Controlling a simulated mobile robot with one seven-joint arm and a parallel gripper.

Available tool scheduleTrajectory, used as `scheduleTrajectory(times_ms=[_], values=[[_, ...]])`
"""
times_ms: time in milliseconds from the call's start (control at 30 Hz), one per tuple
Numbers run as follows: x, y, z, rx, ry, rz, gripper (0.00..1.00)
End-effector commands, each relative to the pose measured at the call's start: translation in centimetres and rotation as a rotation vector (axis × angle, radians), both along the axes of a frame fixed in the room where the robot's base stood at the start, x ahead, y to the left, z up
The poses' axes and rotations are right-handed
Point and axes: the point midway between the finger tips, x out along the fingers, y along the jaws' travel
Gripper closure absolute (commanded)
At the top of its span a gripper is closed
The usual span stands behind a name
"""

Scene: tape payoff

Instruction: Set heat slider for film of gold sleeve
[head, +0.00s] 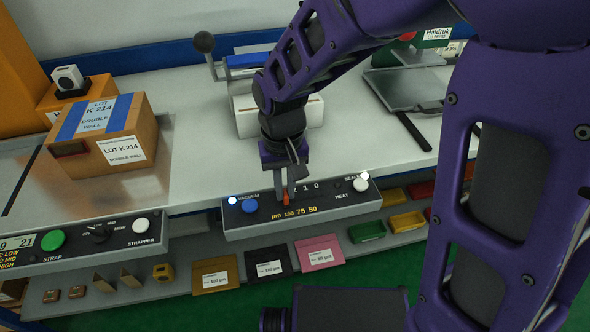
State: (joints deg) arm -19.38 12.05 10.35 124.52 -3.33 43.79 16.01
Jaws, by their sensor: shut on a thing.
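The sealer panel (330,213) is a dark bar on the bench's front edge. It has a blue vacuum button (249,205), a white button marked sealer (361,185), a heat label and a yellow thickness row that seems to read 100 75 50. Part of the upper scale is hidden by my gripper. My gripper (282,194) points down at the panel, shut on the small orange-red slider knob (286,198), which it partly covers. The gold sleeve (211,265) lies on the lower shelf, left of a black sleeve (267,257) and a pink sleeve (317,244). Its white label is too small to read surely.
The strapper panel (75,249) with a green button and dial stands at left. A cardboard box (128,133) marked LOT K 214 sits on the bench above it. Coloured bins (367,231) line the lower shelf at right. My arm covers much of the right side.

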Motion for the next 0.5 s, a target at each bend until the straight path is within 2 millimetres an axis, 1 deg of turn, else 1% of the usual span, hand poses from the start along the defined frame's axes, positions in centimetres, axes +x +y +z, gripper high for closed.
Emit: scheduleTrajectory(times_ms=[33, 100, 133, 267, 300, 500], values=[[-0.06, 0.38, 0.06, 0.007, -0.001, 0.004, 1.00], [-0.07, 0.42, 0.07, 0.007, -0.002, 0.004, 1.00], [-0.07, 0.43, 0.07, 0.007, -0.002, 0.004, 0.81], [-0.06, 0.38, 0.06, 0.007, -0.001, 0.004, 0.57], [-0.06, 0.35, 0.06, 0.006, -0.002, 0.004, 0.55], [-0.05, 0.25, 0.04, 0.004, -0.001, 0.003, 0.55]])
